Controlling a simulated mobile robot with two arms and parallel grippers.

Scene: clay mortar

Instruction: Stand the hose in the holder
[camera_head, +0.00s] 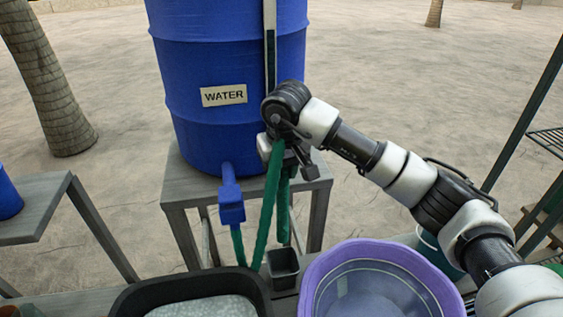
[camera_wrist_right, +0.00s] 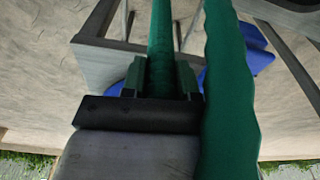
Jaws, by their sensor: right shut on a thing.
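The green hose (camera_head: 269,200) runs down from the blue tap (camera_head: 231,200) on the water barrel, bends near the bench, and rises to my right gripper (camera_head: 292,163). In the right wrist view, the gripper (camera_wrist_right: 160,82) is shut on one strand of the hose (camera_wrist_right: 160,35). A second, thicker-looking strand passes close by on the right. A small dark square cup (camera_head: 284,282), which looks like the holder, stands below the gripper, behind the basins. I cannot tell whether the hose touches it. My left gripper is out of view.
The blue barrel (camera_head: 195,60) labelled WATER stands on a grey table (camera_head: 187,185) right behind the gripper. A purple basin (camera_head: 312,275) and a black tub (camera_head: 130,297) fill the front. A metal rack (camera_head: 530,95) stands at the right.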

